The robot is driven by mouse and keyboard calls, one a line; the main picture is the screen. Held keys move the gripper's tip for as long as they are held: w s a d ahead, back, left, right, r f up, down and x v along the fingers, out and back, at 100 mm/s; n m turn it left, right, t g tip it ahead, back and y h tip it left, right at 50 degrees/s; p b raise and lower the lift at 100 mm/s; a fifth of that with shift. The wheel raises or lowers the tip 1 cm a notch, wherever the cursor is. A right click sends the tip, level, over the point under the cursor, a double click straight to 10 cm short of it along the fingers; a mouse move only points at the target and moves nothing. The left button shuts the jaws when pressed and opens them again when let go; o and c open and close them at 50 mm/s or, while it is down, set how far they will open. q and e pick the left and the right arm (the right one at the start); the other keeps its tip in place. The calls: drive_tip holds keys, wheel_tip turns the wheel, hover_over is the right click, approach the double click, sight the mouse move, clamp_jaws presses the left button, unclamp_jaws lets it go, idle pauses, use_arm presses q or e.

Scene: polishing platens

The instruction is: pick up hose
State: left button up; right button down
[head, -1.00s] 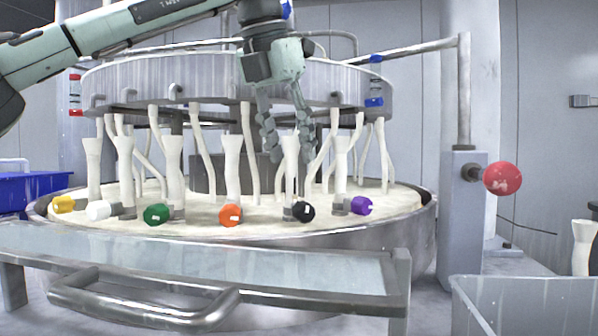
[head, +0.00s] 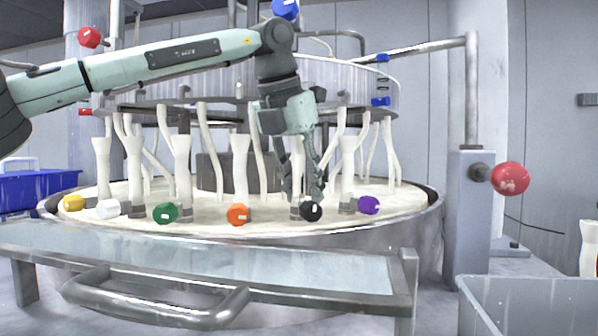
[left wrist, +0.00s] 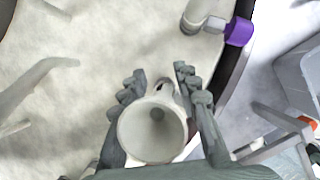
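A white hose (head: 297,158) with a flared open top stands upright on the round platen (head: 420,206), behind the black knob (head: 311,211). In the left wrist view I look down on the hose's wide mouth (left wrist: 152,132). My left gripper (head: 303,190) points down, low over the platen at this hose. In the left wrist view its fingers (left wrist: 160,82) are spread, one on each side of the hose, and I see no clear contact. The fingers partly hide the hose in the head view. My right gripper is not in view.
Several similar white hoses stand around, near white, green (head: 165,213), orange (head: 238,214) and purple (head: 369,205) knobs. A glass panel with a metal handle (head: 150,300) lies in front. A grey bin (head: 530,300) stands right, a blue bin (head: 35,190) left.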

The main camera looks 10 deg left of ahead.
use_arm(q)
clamp_jaws()
drive_tip(key=shift+r, duration=0.1)
